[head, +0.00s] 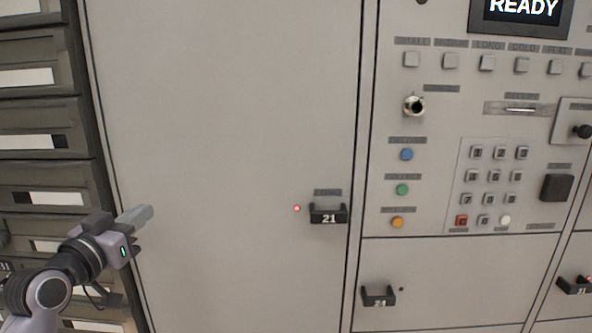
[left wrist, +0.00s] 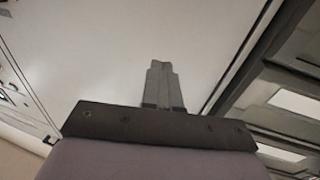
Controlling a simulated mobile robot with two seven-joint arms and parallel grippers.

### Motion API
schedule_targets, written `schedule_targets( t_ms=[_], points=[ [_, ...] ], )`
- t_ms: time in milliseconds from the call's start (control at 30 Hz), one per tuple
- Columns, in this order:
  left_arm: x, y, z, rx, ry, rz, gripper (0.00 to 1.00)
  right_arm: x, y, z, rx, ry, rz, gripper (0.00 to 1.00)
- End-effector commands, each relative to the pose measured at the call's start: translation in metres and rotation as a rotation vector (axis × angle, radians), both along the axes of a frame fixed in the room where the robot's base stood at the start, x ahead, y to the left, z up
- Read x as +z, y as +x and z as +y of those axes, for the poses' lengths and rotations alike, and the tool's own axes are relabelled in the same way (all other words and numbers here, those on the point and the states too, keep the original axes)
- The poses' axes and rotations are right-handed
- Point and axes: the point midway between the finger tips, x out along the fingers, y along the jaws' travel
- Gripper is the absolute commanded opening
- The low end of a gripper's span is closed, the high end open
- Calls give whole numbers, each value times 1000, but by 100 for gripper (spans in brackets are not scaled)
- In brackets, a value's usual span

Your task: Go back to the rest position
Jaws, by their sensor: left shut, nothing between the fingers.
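My left gripper (head: 143,214) is at the lower left of the head view, in front of the left edge of a large grey locker door (head: 220,110). Its fingers are together with nothing between them. In the left wrist view the closed fingers (left wrist: 160,75) point toward the pale door surface; I cannot tell how far off it they are. The door is shut, with a black handle (head: 328,213) marked 21 and a small lit red light (head: 297,209) beside it. My right gripper is in neither view.
A column of dark mail slots (head: 40,110) with white labels stands at the left, close to my left arm. A control panel at the right has a keypad (head: 492,180), coloured buttons and a screen (head: 522,12) reading READY. A smaller door (head: 450,280) is below the panel.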

Motion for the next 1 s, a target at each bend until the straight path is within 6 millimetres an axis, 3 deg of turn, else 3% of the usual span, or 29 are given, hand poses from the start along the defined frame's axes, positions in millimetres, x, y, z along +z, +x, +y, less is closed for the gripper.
schedule_targets(
  t_ms=[33, 200, 300, 433, 600, 867, 1000],
  points=[
    [-36, -11, -13, -14, 27, 96, 0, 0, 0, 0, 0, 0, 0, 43],
    [-139, -64, -46, -43, 108, 405, 0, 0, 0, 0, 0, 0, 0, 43],
    [-190, -106, -60, -49, 145, 582, 0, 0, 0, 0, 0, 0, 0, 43],
    [-243, -169, -74, -46, 186, 804, 0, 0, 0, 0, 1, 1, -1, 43],
    [-282, -244, -82, -27, 220, 1032, 0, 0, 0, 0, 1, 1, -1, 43],
    [-305, -336, -86, 15, 252, 1294, 0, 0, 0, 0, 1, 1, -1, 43],
    [-310, -317, -90, 9, 240, 1212, 0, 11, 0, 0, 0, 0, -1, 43]
  ],
)
